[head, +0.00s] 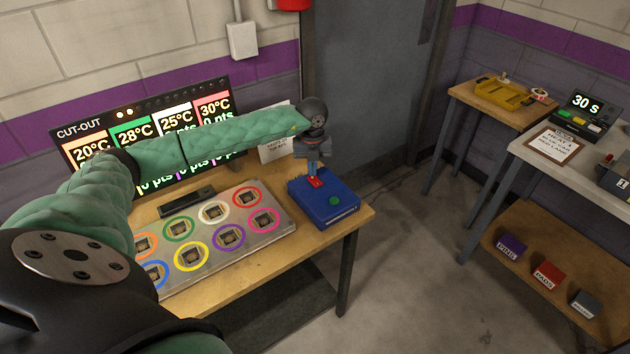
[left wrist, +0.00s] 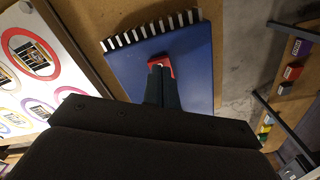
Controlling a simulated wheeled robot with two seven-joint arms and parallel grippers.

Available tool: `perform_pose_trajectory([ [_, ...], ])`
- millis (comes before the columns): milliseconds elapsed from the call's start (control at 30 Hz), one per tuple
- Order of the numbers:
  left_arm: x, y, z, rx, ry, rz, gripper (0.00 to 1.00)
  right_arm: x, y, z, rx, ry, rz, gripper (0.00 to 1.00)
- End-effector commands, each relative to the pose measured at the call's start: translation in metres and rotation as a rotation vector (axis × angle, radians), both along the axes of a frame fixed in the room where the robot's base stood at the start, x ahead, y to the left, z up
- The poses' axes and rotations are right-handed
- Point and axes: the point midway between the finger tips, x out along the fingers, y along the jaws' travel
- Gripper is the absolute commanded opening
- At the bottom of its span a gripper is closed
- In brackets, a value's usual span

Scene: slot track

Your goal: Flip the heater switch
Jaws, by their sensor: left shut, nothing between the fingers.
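The heater is a blue box (head: 339,208) at the right end of the wooden table, with a green round light or button (head: 334,201) on its top. A red switch (head: 317,182) sits on its top near the back. My left gripper (head: 313,174) is shut and empty, pointing down at the red switch. In the left wrist view my left gripper (left wrist: 161,72) has its fingertips at the red switch (left wrist: 166,62), on the blue box (left wrist: 195,75). I cannot tell whether they touch. The fingers hide part of the switch. My right gripper is not in view.
A grey board (head: 275,233) with several coloured rings lies left of the heater. A lit cut-out display (head: 80,128) stands behind it. A side table (head: 505,95) with a yellow tray and a grey bench stand at the right. The floor between is clear.

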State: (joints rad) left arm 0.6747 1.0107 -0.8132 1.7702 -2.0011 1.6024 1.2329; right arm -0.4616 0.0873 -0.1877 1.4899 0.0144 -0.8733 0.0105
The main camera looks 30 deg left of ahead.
Motion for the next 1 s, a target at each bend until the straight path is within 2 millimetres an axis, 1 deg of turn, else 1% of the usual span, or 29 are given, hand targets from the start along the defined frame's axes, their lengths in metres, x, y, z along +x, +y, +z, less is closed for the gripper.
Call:
perform_pose_trajectory([
  [1000, 0.000, 0.000, -0.013, 0.000, 0.000, 0.000, 0.00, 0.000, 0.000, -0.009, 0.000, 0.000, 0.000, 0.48],
])
